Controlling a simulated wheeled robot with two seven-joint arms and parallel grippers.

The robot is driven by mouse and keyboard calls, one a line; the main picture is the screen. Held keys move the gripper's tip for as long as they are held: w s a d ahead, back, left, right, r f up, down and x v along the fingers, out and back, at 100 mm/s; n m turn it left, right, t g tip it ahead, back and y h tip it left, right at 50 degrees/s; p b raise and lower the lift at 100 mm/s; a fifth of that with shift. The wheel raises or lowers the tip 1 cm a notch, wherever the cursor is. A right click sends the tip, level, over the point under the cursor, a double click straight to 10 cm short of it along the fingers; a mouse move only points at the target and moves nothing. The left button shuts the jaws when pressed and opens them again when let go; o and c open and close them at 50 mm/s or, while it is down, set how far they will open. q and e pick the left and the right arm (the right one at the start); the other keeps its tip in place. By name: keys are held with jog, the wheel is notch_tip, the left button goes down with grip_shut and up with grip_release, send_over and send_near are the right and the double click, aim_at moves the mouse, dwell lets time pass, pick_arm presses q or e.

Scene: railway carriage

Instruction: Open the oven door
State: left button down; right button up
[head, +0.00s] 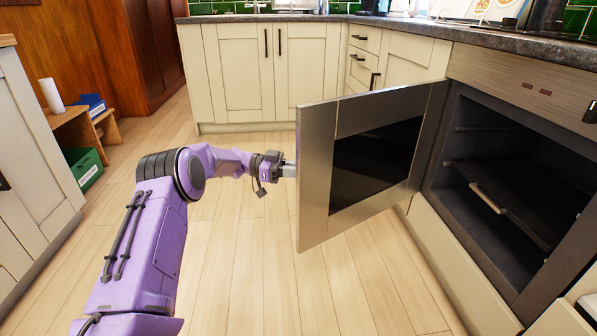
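The oven door (318,170) stands wide open, swung out on its right side, with its steel frame and dark glass panel facing me. The oven (510,180) at the right shows its dark, empty-looking interior with a rack and a light bar handle (487,198). My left gripper (288,170), on the purple arm, is at the door's free left edge. Its fingertips are partly hidden at that edge, so I cannot tell whether they grip anything. No door handle shows. My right gripper is not in view.
Cream cabinets (235,75) stand at the back under a dark counter. A cabinet (30,170) is at the left, beside a wooden bench with a green crate (83,168). The wooden floor (260,270) between the left cabinet and the door is clear.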

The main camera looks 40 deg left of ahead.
pick_arm(q)
jog(key=shift+w+d+r, duration=0.15)
jog(key=shift+d+r, duration=0.1)
jog(key=shift+r, duration=0.05)
jog(key=c, duration=1.2)
grip_release()
jog(key=shift+o, duration=0.5)
jog(key=shift+w+d+f, duration=0.1)
jog(key=shift+w, duration=0.1)
jog(key=shift+s, duration=0.1)
jog(key=shift+a+f, duration=0.15)
jog(key=shift+a, duration=0.05)
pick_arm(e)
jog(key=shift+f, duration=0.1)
pick_arm(q)
jog(key=shift+s, duration=0.15)
jog(key=p+v, duration=0.1)
jog(key=v, duration=0.9)
jog(key=shift+a+p, duration=0.25)
jog(key=shift+p, duration=0.05)
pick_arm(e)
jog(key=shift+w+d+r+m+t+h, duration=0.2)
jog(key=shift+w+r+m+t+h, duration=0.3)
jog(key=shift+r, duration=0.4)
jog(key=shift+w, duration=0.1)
